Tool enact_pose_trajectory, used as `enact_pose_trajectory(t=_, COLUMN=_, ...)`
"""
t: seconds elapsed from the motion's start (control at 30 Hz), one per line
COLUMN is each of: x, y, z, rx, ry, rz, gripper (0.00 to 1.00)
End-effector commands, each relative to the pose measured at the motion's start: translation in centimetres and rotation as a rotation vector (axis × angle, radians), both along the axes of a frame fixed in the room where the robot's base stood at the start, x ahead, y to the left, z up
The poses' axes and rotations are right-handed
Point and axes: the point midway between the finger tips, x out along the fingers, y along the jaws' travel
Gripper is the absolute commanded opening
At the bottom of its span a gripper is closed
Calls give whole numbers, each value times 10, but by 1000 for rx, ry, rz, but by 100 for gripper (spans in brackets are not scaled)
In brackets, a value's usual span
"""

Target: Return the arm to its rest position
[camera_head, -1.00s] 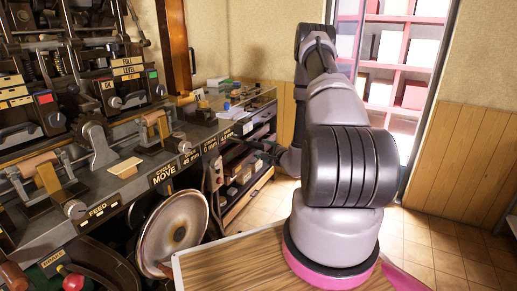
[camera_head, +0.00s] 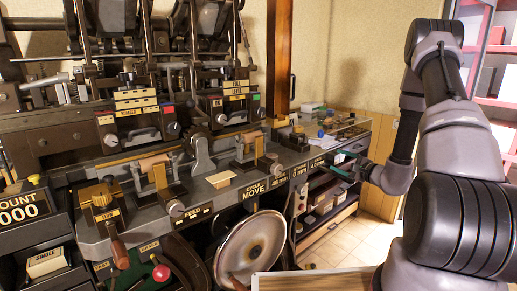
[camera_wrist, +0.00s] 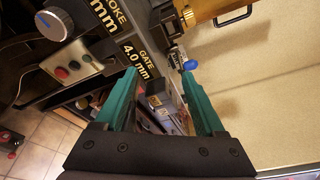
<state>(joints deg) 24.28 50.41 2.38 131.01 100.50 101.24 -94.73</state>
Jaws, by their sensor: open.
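My arm (camera_head: 450,130) stands at the right in the head view, bent down at the elbow, with its wrist beside the right end of the press bench. My gripper (camera_head: 338,171) shows there as small green fingers near the bench's front edge. In the wrist view my gripper (camera_wrist: 158,80) is open, its two green fingers wide apart with nothing held between them. Beyond the fingers are the bench's "GATE 4.0 mm" label (camera_wrist: 136,62) and some small items that are hard to tell.
The press bench (camera_head: 222,197) carries levers and labels, with a large handwheel (camera_head: 250,248) below its front. Open shelves (camera_head: 325,200) sit under its right end. A wooden board (camera_head: 310,281) is at the bottom. Tiled floor (camera_head: 345,250) is clear beyond it.

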Motion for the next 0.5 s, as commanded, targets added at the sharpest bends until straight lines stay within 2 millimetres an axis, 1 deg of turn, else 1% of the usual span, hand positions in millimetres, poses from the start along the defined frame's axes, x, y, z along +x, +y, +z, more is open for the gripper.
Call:
enact_pose_trajectory(t=0.03, x=-1, y=22, z=33, rx=-3, ry=-20, rz=93, gripper=72)
enact_pose_trajectory(t=0.1, x=-12, y=53, z=68, rx=-4, ry=-23, rz=225, gripper=72)
enact_pose_trajectory(t=0.17, x=-25, y=78, z=95, rx=-18, ry=-17, rz=335, gripper=72)
enact_pose_trajectory(t=0.2, x=-35, y=93, z=111, rx=-33, ry=-10, rz=403, gripper=72)
enact_pose_trajectory(t=0.27, x=-53, y=113, z=133, rx=-65, ry=4, rz=502, gripper=72)
enact_pose_trajectory(t=0.3, x=-66, y=125, z=146, rx=-92, ry=16, rz=565, gripper=72)
enact_pose_trajectory(t=0.37, x=-87, y=142, z=163, rx=-140, ry=38, rz=652, gripper=72)
enact_pose_trajectory(t=0.4, x=-101, y=150, z=173, rx=-177, ry=54, rz=704, gripper=72)
enact_pose_trajectory(t=0.47, x=-123, y=161, z=187, rx=-241, ry=79, rz=775, gripper=72)
enact_pose_trajectory(t=0.5, x=-138, y=167, z=194, rx=-289, ry=97, rz=816, gripper=72)
